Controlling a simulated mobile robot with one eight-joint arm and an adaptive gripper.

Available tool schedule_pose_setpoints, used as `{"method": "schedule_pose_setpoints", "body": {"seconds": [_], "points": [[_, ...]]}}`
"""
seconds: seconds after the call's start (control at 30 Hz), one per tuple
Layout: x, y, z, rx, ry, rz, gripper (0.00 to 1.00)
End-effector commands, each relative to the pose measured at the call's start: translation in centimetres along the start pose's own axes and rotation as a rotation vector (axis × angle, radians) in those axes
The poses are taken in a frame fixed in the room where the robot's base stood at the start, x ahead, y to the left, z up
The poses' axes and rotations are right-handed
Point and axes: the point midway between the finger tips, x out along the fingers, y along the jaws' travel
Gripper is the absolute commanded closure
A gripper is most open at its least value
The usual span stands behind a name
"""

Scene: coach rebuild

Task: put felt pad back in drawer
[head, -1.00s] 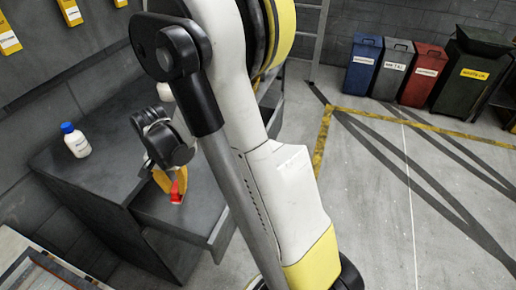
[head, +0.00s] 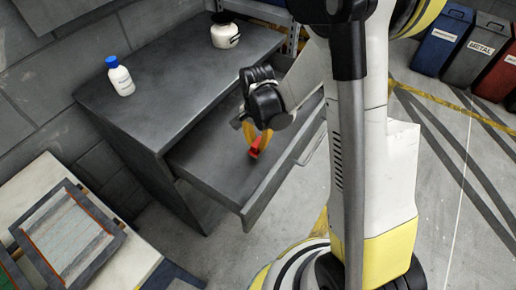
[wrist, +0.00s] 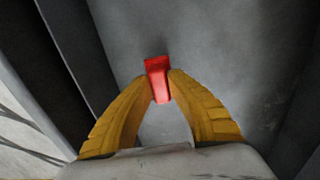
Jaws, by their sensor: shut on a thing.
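The felt pad (head: 254,152) is a small red block. My gripper (head: 259,140) is shut on it with its yellow fingers, over the open drawer (head: 205,160). In the wrist view the red pad (wrist: 157,78) sits between the two yellow fingertips of my gripper (wrist: 160,88), with the grey drawer floor (wrist: 210,40) behind it. The drawer is pulled out from the dark grey cabinet (head: 140,100). I cannot tell whether the pad touches the drawer floor.
A white bottle with a blue cap (head: 121,78) and a white pot with a dark lid (head: 225,32) stand on the cabinet top. A pale table with a framed panel (head: 70,235) is at lower left. Labelled bins (head: 470,50) stand at upper right.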

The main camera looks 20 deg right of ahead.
Motion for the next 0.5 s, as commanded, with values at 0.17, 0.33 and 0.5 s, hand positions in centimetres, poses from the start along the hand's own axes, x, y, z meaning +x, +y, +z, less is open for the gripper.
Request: {"method": "schedule_pose_setpoints", "body": {"seconds": [0.17, 0.33, 0.5], "points": [[2.8, 0.0, 0.0, 0.0, 0.0, 0.0, 1.0], [2.7, 0.0, 0.0, 0.0, 0.0, 0.0, 1.0], [3.0, 0.0, 0.0, 0.0, 0.0, 0.0, 1.0]]}}
